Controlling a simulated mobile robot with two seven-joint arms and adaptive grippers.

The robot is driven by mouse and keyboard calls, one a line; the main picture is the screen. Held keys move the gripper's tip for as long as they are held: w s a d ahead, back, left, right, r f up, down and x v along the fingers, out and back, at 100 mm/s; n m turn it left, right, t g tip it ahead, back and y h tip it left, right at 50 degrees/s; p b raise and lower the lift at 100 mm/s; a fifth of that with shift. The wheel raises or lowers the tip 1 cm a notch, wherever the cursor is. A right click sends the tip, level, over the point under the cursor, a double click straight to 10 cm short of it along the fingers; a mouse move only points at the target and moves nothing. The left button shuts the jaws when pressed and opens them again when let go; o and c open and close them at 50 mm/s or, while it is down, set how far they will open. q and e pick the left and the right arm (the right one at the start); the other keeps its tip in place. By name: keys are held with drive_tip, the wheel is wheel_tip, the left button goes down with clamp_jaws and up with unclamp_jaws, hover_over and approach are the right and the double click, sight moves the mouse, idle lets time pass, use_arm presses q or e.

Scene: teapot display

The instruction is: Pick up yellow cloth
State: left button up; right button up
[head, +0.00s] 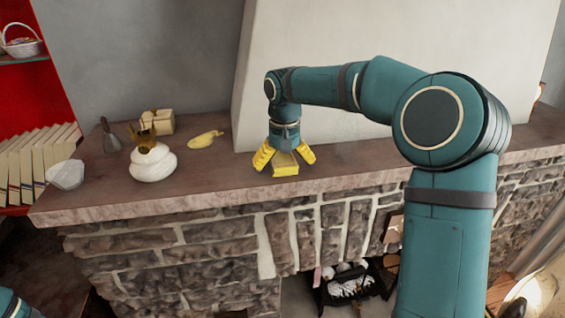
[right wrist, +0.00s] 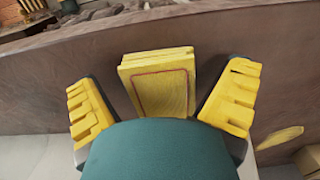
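The yellow cloth (head: 286,168) is a folded, block-like pad on the stone mantel shelf, near its front edge. In the right wrist view the cloth (right wrist: 160,82) shows a thin red outline on its upper face. My right gripper (head: 285,159) points down over it, with its yellow fingers spread. In the right wrist view the cloth lies between the two fingers, with a gap on each side. The near end of the cloth is hidden by the gripper's body in that view. My left gripper is out of view; only a bit of my left arm shows at the lower left.
On the shelf (head: 225,183) to the left are a yellow gourd-like object (head: 205,139), a white pot (head: 153,163), a beige block (head: 160,122), a dark metal utensil (head: 110,137) and a glass bowl (head: 65,174). The shelf between gourd and cloth is clear. A pale wall (head: 345,135) rises behind.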

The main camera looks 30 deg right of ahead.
drive_tip(key=c, duration=0.9)
drive_tip(key=shift+c, duration=0.2)
